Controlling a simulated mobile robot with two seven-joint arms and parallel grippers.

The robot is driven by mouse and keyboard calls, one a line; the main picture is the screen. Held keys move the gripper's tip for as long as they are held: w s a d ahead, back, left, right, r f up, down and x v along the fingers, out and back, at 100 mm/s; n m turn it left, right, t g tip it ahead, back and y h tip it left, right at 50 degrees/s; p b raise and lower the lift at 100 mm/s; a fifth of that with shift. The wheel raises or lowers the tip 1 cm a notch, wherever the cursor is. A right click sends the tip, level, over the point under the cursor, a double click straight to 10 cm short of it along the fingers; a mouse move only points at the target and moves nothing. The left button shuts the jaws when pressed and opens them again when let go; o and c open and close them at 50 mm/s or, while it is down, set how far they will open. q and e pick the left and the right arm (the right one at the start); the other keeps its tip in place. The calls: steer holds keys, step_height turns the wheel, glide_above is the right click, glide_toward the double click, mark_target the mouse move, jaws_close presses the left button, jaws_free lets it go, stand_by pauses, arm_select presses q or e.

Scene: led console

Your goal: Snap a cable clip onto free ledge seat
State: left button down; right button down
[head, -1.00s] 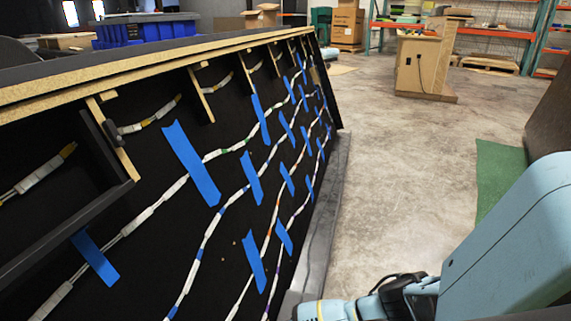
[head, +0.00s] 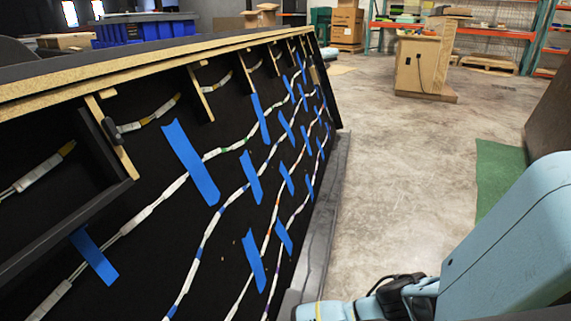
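A large black console panel (head: 130,275) leans across the left half of the head view, with several cable runs taped to it. A dark ledge (head: 70,224) juts out at the lower left of its upper edge. A small dark grey piece (head: 112,132) sits beside a wooden upright; I cannot tell if it is a cable clip. No clip or free seat can be made out for certain. My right arm (head: 510,245) comes in from the lower right, its wrist at the bottom edge. Its fingertips do not show. My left arm and gripper are out of view.
Blue tape strips (head: 190,160) hold the white cables (head: 215,222). A blue bin (head: 145,30) stands behind the panel's wooden top edge (head: 150,67). A wooden stand (head: 420,68) is at the back. The concrete floor (head: 400,170) between is clear. A green mat (head: 500,175) lies at right.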

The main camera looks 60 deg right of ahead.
stand_by(0.3)
steer(key=c, duration=1.2)
jaws_free()
steer(key=shift+a+r, duration=0.1)
steer(key=p+v, duration=0.4)
steer(key=v, duration=0.2)
steer(key=shift+a+r, duration=0.1)
steer(key=shift+r, duration=0.25)
steer(key=shift+s+a+r, duration=0.1)
steer(key=shift+a+r, duration=0.1)
steer(key=shift+r, duration=0.2)
